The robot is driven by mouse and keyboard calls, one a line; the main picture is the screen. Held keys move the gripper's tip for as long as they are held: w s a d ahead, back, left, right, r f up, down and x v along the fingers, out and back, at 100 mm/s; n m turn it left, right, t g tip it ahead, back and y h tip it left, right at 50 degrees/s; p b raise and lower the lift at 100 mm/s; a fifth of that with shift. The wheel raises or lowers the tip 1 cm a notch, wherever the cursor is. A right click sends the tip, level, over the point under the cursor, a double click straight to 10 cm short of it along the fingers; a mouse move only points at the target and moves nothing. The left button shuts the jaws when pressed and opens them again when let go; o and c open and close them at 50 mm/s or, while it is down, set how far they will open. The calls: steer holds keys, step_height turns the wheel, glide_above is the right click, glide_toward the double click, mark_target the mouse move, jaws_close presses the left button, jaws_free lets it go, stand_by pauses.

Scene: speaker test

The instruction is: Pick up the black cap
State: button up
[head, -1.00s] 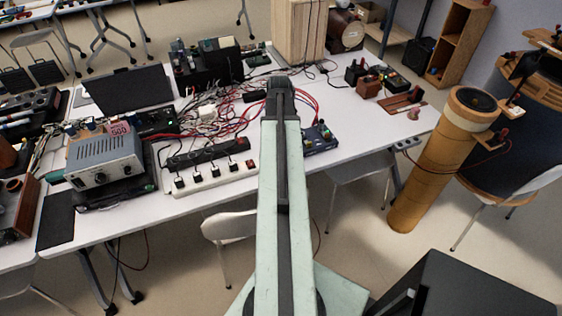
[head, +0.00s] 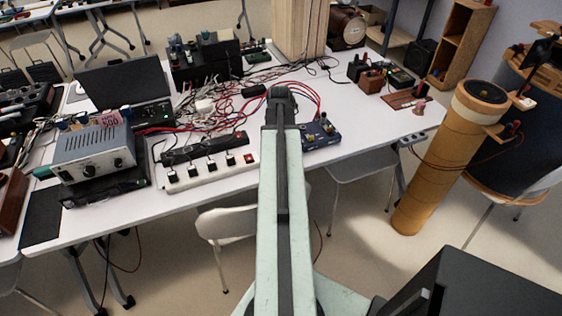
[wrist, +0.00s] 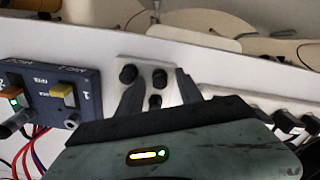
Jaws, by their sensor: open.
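Several small round black pieces show in the wrist view on a small white block; one black piece (wrist: 128,74) sits at the upper left and another black piece (wrist: 160,77) to its right. I cannot tell which of them is the black cap. In the head view my arm hides this spot. My gripper (wrist: 158,80) is open, its two dark fingers spread on either side of the white block, with nothing seen held. I cannot tell whether the fingers touch anything. In the head view my gripper (head: 281,97) is over the white table (head: 358,125).
A blue box (head: 321,133) with switches stands close to the gripper, also in the wrist view (wrist: 50,88). A white power strip (head: 208,170) lies on the other side. Red wires (head: 306,91) tangle behind. A grey meter (head: 94,155) stands at the left.

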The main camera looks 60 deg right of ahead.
steer(key=shift+r, duration=0.1)
jaws_close()
steer(key=shift+r, duration=0.1)
step_height(320, 180, up, 10)
steer(key=p, duration=1)
step_height(320, 180, up, 4)
steer(key=p, duration=0.4)
steer(key=shift+d, duration=0.1)
